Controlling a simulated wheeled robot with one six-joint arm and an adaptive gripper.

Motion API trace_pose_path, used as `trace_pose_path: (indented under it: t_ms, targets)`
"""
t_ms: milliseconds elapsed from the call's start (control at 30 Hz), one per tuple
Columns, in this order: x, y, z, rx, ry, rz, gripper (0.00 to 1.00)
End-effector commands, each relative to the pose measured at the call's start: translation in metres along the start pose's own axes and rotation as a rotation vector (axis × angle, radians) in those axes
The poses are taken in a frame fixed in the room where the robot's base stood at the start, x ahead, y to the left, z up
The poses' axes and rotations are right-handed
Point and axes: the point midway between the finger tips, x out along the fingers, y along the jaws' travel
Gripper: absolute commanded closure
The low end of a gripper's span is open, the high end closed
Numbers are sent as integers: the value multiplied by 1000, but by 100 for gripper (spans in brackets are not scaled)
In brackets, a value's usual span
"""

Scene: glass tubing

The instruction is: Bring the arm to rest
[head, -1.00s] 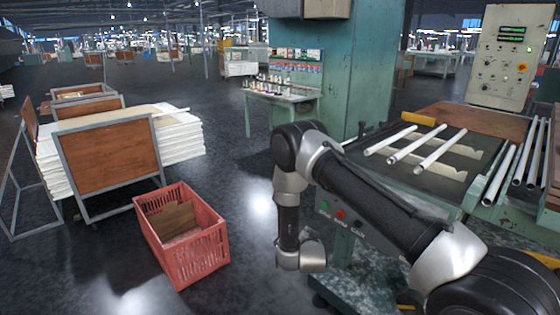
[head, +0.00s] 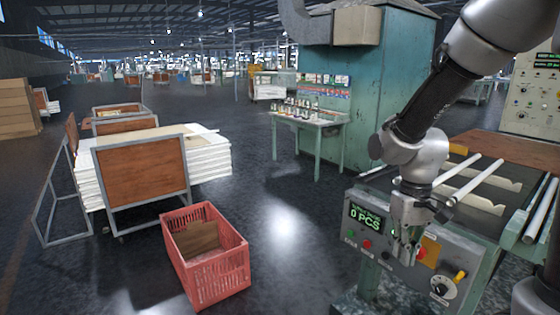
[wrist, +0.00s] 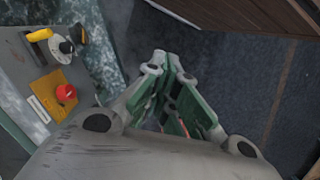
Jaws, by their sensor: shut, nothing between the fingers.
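My gripper (head: 407,258) hangs down at the end of my bent arm, in front of the machine's control panel (head: 358,248) in the head view. Its fingers are shut with nothing between them. In the wrist view the gripper (wrist: 172,72) shows its green-padded fingers close together, with dark floor beyond. The panel (wrist: 22,62) lies to the left of the fingers there. My gripper looks apart from the panel, though the exact gap is hard to judge. My arm rises from the gripper to the upper right of the head view.
The panel carries a red button (wrist: 66,93), a knob (wrist: 62,48) and a yellow-handled switch (wrist: 40,35). White glass tubes (head: 476,180) lie on the machine table behind my arm. A red crate (head: 207,262) stands on the floor at left, near a stacked cart (head: 146,177). Floor between is clear.

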Motion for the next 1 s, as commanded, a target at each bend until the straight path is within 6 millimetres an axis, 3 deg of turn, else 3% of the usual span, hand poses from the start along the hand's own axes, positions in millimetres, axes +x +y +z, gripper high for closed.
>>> trace_pose_path:
  t_ms: [33, 200, 400, 633, 1000]
  targets:
    - [-20, 8, 18, 0, 20, 5, 100]
    - [-69, 32, 76, 19, 107, 31, 100]
    - [-112, 49, 114, 77, 332, 53, 100]
    - [-142, 57, 132, 129, 495, 64, 100]
    - [-144, 59, 134, 144, 505, 66, 100]
